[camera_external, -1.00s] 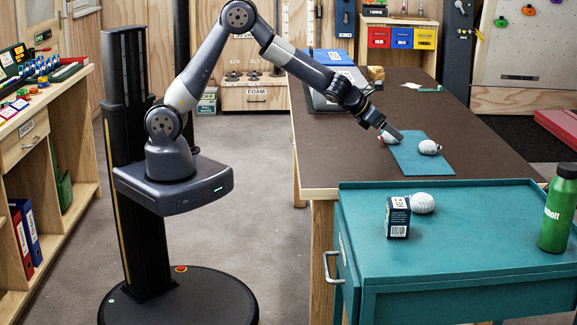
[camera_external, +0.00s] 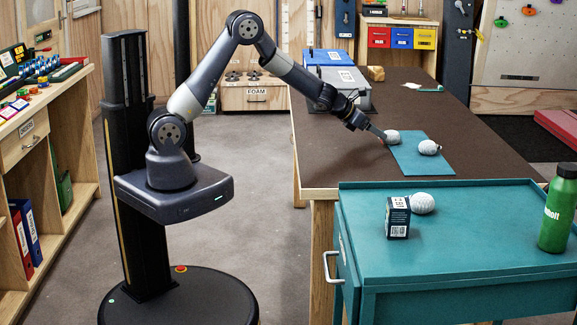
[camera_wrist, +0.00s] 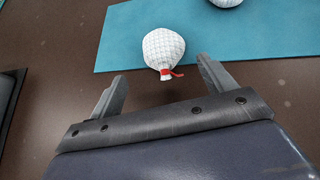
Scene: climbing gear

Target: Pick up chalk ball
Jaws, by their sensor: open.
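A white chalk ball (camera_external: 392,136) with a netted surface lies on the left edge of a teal mat (camera_external: 410,160) on the brown table. In the wrist view this chalk ball (camera_wrist: 163,48) shows a red tie at its neck, facing my gripper. A second white ball (camera_external: 429,147) lies on the mat to its right; part of it shows at the top of the wrist view (camera_wrist: 226,2). My gripper (camera_external: 383,136) is open and empty, just left of the first ball. In the wrist view the fingers (camera_wrist: 162,86) stand apart, with the ball ahead of and between them.
A teal cart (camera_external: 460,262) stands in front of the table with another white ball (camera_external: 422,203), a small dark box (camera_external: 397,217) and a green bottle (camera_external: 559,208). A grey case (camera_external: 345,92) sits at the table's back left.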

